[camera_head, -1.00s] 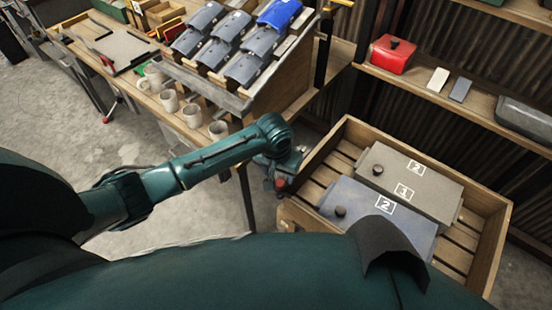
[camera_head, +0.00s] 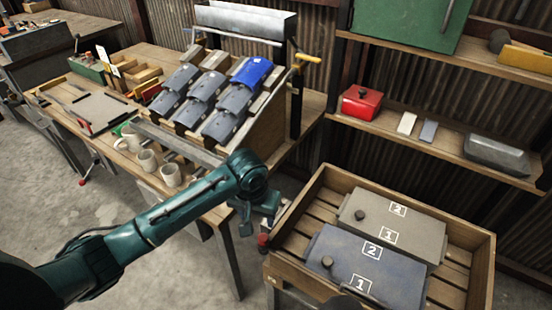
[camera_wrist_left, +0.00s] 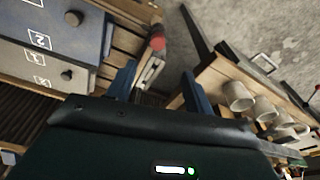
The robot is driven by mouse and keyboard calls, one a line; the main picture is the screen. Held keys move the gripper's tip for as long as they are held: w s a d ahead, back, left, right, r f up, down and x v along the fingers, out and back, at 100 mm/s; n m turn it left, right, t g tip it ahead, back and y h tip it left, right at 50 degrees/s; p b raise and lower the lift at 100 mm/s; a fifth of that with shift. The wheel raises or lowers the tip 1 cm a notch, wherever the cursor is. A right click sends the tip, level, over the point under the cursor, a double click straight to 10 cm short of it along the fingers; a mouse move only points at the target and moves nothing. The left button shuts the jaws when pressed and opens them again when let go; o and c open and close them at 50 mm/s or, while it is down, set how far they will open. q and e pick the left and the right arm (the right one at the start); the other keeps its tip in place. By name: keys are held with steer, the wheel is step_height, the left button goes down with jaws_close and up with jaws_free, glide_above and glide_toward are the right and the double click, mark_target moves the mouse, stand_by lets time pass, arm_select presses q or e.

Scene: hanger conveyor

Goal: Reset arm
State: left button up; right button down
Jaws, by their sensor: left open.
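My left arm comes in from the left in the head view. My left gripper (camera_head: 257,215) points down beside the left wall of the wooden crate, in the gap between crate and workbench. In the left wrist view the two blue fingers of my left gripper (camera_wrist_left: 158,82) are spread apart with nothing held between them. The wooden crate (camera_head: 478,275) shows close by in both views. My right gripper is not in view.
The crate holds a grey numbered case (camera_head: 415,235) and a blue numbered case (camera_head: 340,255). The workbench (camera_head: 215,205) carries mugs (camera_head: 171,175) and a rack of grey and blue pieces (camera_head: 222,125). A shelf with a red box (camera_head: 361,103) stands at the back right.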

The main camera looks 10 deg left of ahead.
arm_select(q)
steer(key=s+d+f+m+t+h, duration=0.1)
steer(key=s+d+f+t+h, duration=0.35)
steer(key=s+f, duration=0.3)
steer(key=s+a+f+t+y, duration=0.1)
steer(key=s+a+f+t, duration=0.1)
steer(key=s+a, duration=0.3)
steer(key=s+t, duration=0.1)
steer(key=s, duration=0.3)
steer(key=shift+s+a+m+y, duration=0.25)
steer(key=shift+s+m+y, duration=0.05)
steer(key=shift+m+y, duration=0.1)
steer(key=shift+t, duration=0.25)
